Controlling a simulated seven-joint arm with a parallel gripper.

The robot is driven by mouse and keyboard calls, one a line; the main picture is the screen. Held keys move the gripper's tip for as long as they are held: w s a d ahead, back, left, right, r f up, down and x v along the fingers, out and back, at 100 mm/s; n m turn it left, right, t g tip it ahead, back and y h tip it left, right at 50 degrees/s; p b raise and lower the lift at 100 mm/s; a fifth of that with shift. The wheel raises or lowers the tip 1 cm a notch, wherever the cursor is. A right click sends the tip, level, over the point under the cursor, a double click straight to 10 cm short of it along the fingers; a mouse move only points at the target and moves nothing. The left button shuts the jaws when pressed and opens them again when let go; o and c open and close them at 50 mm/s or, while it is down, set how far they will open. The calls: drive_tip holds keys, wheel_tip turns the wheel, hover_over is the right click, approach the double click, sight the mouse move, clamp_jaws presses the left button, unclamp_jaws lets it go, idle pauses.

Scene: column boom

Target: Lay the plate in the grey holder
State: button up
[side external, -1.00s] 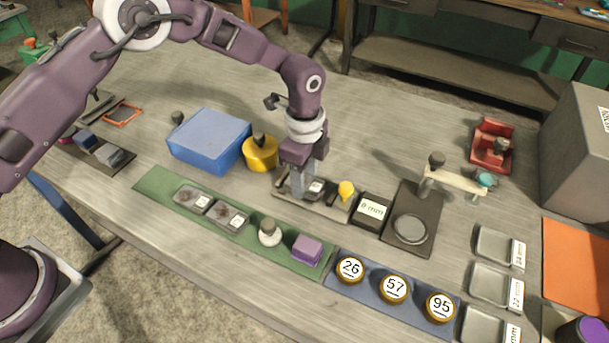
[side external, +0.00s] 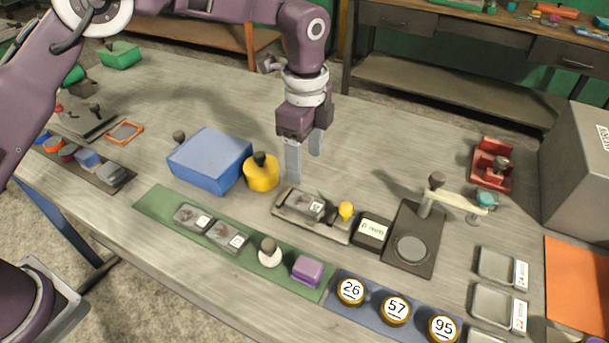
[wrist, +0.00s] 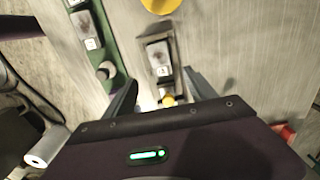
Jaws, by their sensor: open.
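The grey holder (side external: 320,231) is a low tray with a yellow knob (side external: 346,210) at its right end. A grey plate (side external: 303,205) with a dark mark and a white label lies in its left part; the plate also shows in the wrist view (wrist: 158,56). Two similar plates lie on the green mat, one at the left (side external: 192,217) and one beside it (side external: 228,237). My gripper (side external: 305,165) is open and empty, above and behind the holder, with its fingers apart from the plate.
A blue box (side external: 210,160) and a yellow round weight (side external: 261,172) stand left of the holder. A small display box (side external: 372,231) and a dark stand (side external: 412,245) with a lever are at its right. A purple block (side external: 307,270) is in front.

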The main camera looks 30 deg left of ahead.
drive_tip(key=shift+r, duration=0.35)
drive_tip(key=s+a+r+n+t, duration=0.3)
drive_tip(key=s+a+r+n, duration=0.6)
drive_tip(key=s+a+r, duration=0.55)
drive_tip(key=s+a+n+t, duration=0.2)
drive_tip(key=s+a+n, duration=0.2)
drive_tip(key=s+n, duration=0.5)
drive_tip(key=s, duration=0.7)
drive_tip(key=shift+t, duration=0.3)
